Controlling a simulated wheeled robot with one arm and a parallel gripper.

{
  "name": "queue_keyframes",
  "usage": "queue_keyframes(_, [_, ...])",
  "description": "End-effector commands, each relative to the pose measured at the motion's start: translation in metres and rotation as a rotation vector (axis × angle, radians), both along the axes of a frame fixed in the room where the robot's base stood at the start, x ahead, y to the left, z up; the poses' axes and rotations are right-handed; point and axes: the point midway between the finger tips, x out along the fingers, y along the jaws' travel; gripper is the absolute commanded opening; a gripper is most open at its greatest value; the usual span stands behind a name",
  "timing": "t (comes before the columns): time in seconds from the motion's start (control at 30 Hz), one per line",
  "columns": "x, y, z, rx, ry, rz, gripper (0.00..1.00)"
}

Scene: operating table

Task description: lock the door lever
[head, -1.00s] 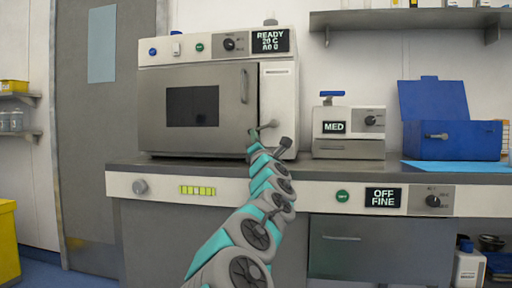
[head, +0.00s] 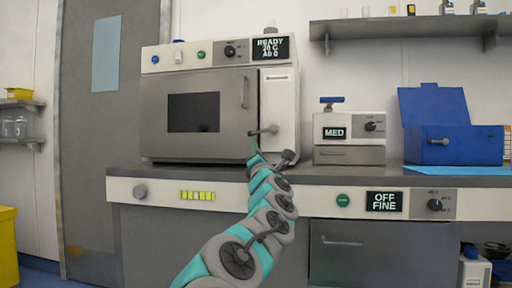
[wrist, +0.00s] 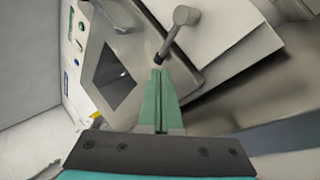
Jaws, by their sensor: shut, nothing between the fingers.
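The door lever (head: 264,131) is a grey bar at the lower right of the steel door (head: 226,118) of the white-and-grey oven-like machine (head: 280,95). It lies roughly level in the head view, and the door looks closed. My gripper (head: 255,150) is just below the lever's left end. Its green fingers (wrist: 158,72) are together and empty. I cannot tell whether the tips touch the lever.
A vertical door handle (head: 244,92) sits above the lever. The counter (head: 400,180) runs below the machine. A small MED box (head: 349,135) and an open blue case (head: 450,125) stand to the right. A wall shelf (head: 410,25) hangs above them.

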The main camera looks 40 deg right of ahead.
Motion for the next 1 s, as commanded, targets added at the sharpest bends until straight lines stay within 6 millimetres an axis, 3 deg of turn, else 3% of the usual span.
queue_keyframes(0.5, [-0.051,0.03,-0.031,-0.003,-0.001,0.0,0.0])
queue_keyframes(1.0, [-0.065,0.037,-0.041,0.0,-0.001,-0.001,0.0])
